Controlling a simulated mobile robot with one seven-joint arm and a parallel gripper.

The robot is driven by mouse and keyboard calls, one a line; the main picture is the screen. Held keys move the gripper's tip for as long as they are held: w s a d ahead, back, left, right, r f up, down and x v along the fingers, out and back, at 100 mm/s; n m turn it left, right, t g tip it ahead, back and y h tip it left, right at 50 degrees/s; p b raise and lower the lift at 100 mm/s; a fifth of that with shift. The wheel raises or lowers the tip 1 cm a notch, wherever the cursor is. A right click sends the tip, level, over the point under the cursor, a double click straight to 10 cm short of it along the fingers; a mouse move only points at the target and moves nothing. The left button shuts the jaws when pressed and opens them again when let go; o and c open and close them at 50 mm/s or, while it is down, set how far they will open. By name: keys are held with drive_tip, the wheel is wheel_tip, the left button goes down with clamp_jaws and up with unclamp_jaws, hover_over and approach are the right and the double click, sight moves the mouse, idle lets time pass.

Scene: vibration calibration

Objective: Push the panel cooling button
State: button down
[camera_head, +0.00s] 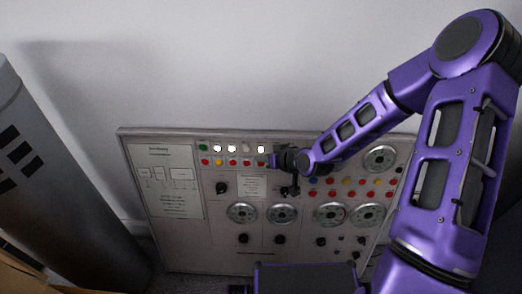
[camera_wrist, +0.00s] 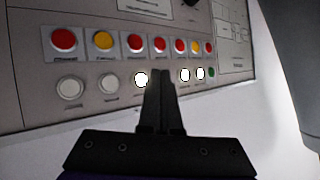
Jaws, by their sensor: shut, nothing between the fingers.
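The control panel (camera_head: 225,180) leans against the wall in the head view. Near its top edge are rows of round buttons: lit white ones (camera_head: 231,148), a green one (camera_head: 203,147), and red and yellow ones (camera_head: 205,162) below. My gripper (camera_head: 272,160) is shut and empty at the right end of these rows. In the wrist view the shut fingers (camera_wrist: 160,74) point at the white row, between a lit white button (camera_wrist: 141,79) and another lit one (camera_wrist: 185,74), hiding what lies between. Contact cannot be told. Labels are too small to read, so I cannot tell which button is panel cooling.
Unlit white buttons (camera_wrist: 69,88) sit left of the fingers in the wrist view. Round dials (camera_head: 242,213) and black knobs (camera_head: 222,188) fill the lower panel. A dark grey cylinder (camera_head: 50,180) stands at the left. The wall above is clear.

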drive_tip(key=shift+w+f, duration=0.2)
drive_tip(key=shift+w, duration=0.75)
idle(1.4)
drive_tip(key=shift+w+f, duration=0.1)
drive_tip(key=shift+w, duration=0.3)
drive_tip(key=shift+w, duration=0.4)
idle(0.7)
drive_tip(key=shift+s, duration=0.8)
drive_tip(key=s, duration=0.2)
drive_tip(key=s+r, duration=0.1)
drive_tip(key=s, duration=0.2)
drive_tip(key=shift+r, duration=0.1)
